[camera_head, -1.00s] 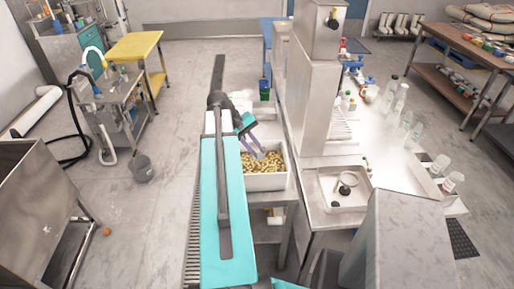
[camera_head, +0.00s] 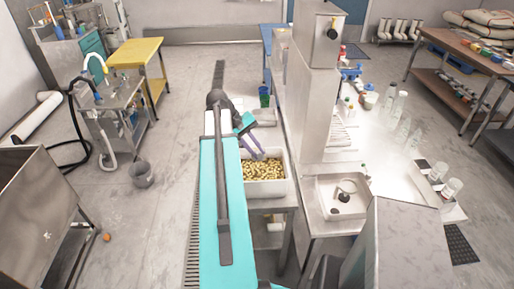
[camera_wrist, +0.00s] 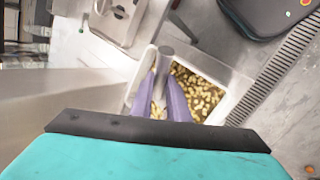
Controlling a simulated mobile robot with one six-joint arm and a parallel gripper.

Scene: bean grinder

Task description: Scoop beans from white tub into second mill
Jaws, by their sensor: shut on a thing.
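The white tub (camera_head: 286,190) of tan beans (camera_head: 265,169) stands on a low steel stand, right of my arm in the head view. In the wrist view the tub (camera_wrist: 237,82) and beans (camera_wrist: 199,92) lie beyond my fingers. My gripper (camera_head: 257,155), with purple fingers, is over the tub's far left part; it also shows in the wrist view (camera_wrist: 163,78). It is shut on a grey, rounded metal piece (camera_wrist: 181,55), seemingly the scoop's handle. The scoop's bowl and any load are not clear. Steel machines, a tall one (camera_head: 307,105) and a nearer one (camera_head: 405,250), could be mills; which is second I cannot tell.
A grey bucket (camera_head: 142,174) stands on the floor to the left.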

